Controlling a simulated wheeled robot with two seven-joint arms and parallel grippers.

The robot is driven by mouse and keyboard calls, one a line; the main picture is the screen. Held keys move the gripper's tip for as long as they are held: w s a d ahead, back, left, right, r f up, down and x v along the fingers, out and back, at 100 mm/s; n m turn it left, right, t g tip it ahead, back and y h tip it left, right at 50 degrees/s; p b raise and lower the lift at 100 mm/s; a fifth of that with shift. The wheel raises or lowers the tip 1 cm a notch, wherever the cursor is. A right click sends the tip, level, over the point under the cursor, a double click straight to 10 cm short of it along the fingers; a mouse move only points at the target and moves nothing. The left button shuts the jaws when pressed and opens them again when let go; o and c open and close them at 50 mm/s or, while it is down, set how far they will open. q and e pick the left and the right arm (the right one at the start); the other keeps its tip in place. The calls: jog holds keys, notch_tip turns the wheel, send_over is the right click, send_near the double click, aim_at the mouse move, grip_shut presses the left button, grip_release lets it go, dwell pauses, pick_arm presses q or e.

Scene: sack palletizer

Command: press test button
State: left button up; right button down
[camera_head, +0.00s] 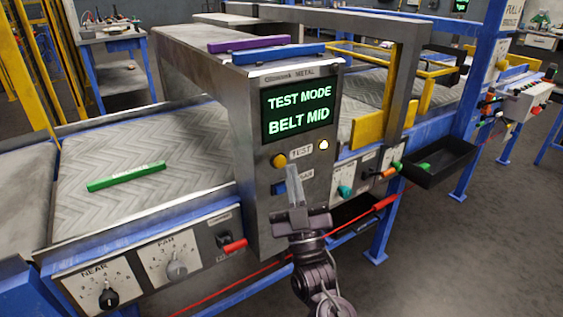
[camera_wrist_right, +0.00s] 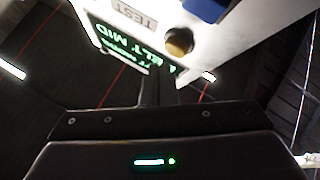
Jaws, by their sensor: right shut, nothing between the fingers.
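The yellow test button (camera_head: 280,161) sits on the front of the grey metal detector housing (camera_head: 215,110), beside a "TEST" label (camera_head: 301,151). A screen (camera_head: 298,109) above it reads "TEST MODE BELT MID" in green. My right gripper (camera_head: 292,172) is shut and empty, its fingertips just right of and below the button in the head view. In the right wrist view the button (camera_wrist_right: 179,42) shows beyond the shut fingers (camera_wrist_right: 165,85), near the blue button (camera_wrist_right: 206,9). I cannot tell whether the fingertips touch the panel. My left gripper is out of view.
A lit round lamp (camera_head: 323,145) is right of the label. A green bar (camera_head: 126,176) lies on the belt (camera_head: 170,140). Purple (camera_head: 249,44) and blue (camera_head: 265,55) bars lie on the housing. A black tray (camera_head: 440,162) juts out at right. A red cord runs below.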

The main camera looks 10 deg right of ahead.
jog(key=s, duration=0.1)
jog(key=s+d+p, duration=0.1)
jog(key=s, duration=0.2)
jog(key=shift+s+d, duration=0.3)
dwell(0.5)
